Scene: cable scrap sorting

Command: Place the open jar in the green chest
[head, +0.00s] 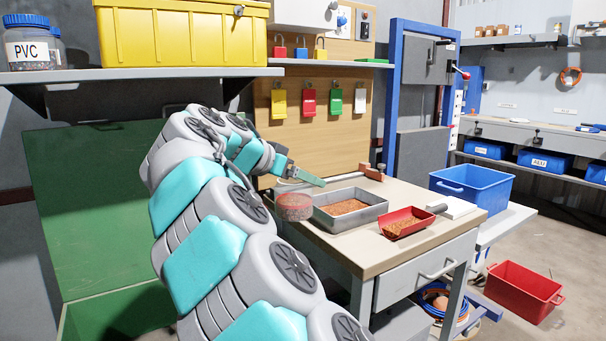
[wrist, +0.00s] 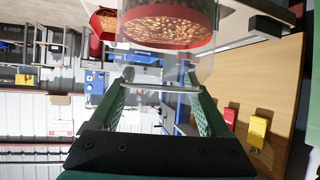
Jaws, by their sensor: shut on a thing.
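The jar (head: 295,208) is clear, with reddish-brown granules in it. In the head view it is beside the left edge of the workbench, just below my gripper (head: 305,177). In the wrist view the jar (wrist: 165,58) is at the top, between the green fingers of my gripper (wrist: 158,88), which is shut on it. Its granules and a red band show there. The green chest (head: 95,205) stands at the left with its lid raised; its low front part (head: 120,312) is partly hidden by my arm.
The workbench (head: 400,255) holds a grey metal tray (head: 378,213) of granules and a red scoop (head: 408,218). A blue bin (head: 470,188) stands behind it, and a red crate (head: 522,290) is on the floor. A shelf (head: 140,73) with a yellow box (head: 182,35) overhangs the chest.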

